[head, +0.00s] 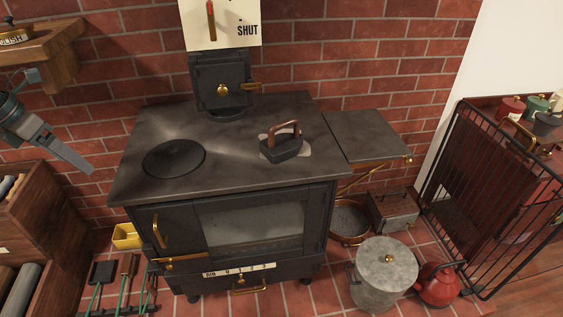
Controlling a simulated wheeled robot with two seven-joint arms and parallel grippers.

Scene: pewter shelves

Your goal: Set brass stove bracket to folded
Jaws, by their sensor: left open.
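The black stove (320,200) stands against the brick wall. A dark side shelf (365,136) sticks out level from its right side. A brass bracket (358,178) runs beneath the shelf's front edge, slanting from the stove's side toward the outer corner; part of it is hidden under the shelf. A small brass fitting (408,160) shows at that corner. My left gripper (78,158) is open and empty at the left, well apart from the bracket, with the stove between. My right gripper is not in view.
A flat iron (282,142) sits on the stovetop. Below the side shelf are a round pan (350,222), a metal box (395,210), a lidded grey bin (385,270) and a red kettle (438,284). A black wire guard (490,190) stands at the right.

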